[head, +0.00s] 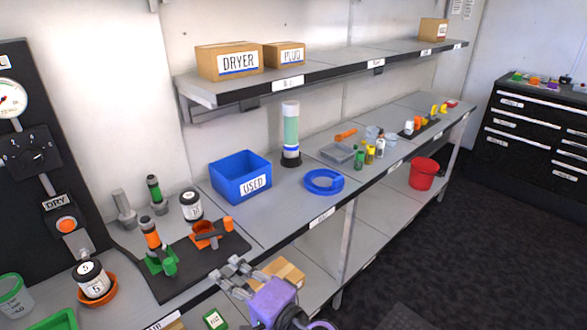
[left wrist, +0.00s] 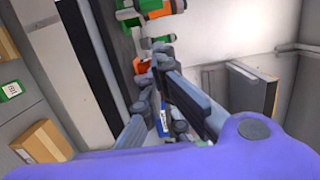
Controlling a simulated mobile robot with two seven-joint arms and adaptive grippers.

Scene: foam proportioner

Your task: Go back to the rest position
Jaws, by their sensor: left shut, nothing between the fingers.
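My left gripper (head: 231,271) hangs in front of the bench's front edge, low in the middle of the head view, with its purple body below and to the right of the fingers. Its fingers are shut with nothing between them. In the left wrist view the same gripper (left wrist: 155,78) shows its grey fingers close together, with green and orange parts beyond them. It appears clear of the bench. My right gripper is in neither view.
The bench holds a black mat (head: 190,274) with green and orange fittings, a blue USED bin (head: 227,170), a clear green-filled cylinder (head: 291,130) and a blue ring (head: 323,182). A cardboard box (head: 290,272) sits on the lower shelf behind my gripper. Open floor lies right.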

